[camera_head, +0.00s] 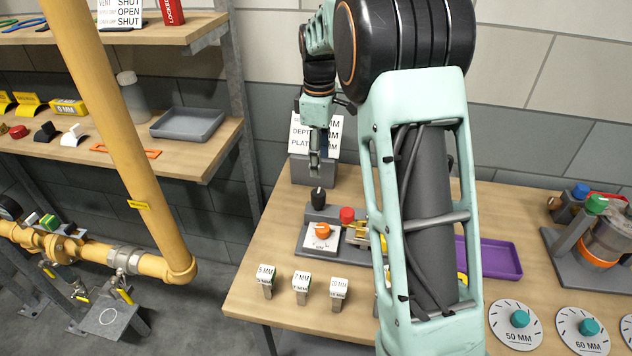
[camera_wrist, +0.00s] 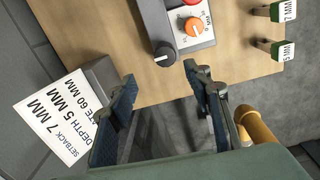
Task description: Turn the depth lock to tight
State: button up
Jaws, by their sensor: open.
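A grey fixture (camera_head: 320,255) lies on the wooden bench. It carries a black pointer knob (camera_head: 318,197), a red button (camera_head: 347,215) and an orange knob (camera_head: 322,231) on a white dial plate. No readable label shows which part is the depth lock. In the wrist view the black knob (camera_wrist: 165,56) stands at the fixture's near end, with the orange knob (camera_wrist: 194,27) beyond. My gripper (camera_head: 315,165) is open and empty, above and behind the black knob. In the wrist view its fingers (camera_wrist: 160,80) lie apart, and the black knob appears between and beyond the tips.
A sign (camera_wrist: 62,118) reading setback 7 MM, depth 5 MM and plate 60 MM stands close behind my gripper. Upright gauge tags (camera_head: 302,280) line the bench front. A purple tray (camera_head: 490,257) lies right. My arm hides part of the fixture.

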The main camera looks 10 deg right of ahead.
aim_at(318, 192)
jog(key=shift+n, duration=0.4)
jog(key=f, duration=0.5)
jog(key=f+p, duration=0.1)
jog(key=f, duration=0.5)
jog(key=shift+s+a+f, duration=0.15)
jog(key=shift+a+f, duration=0.05)
jog(key=c, duration=1.1)
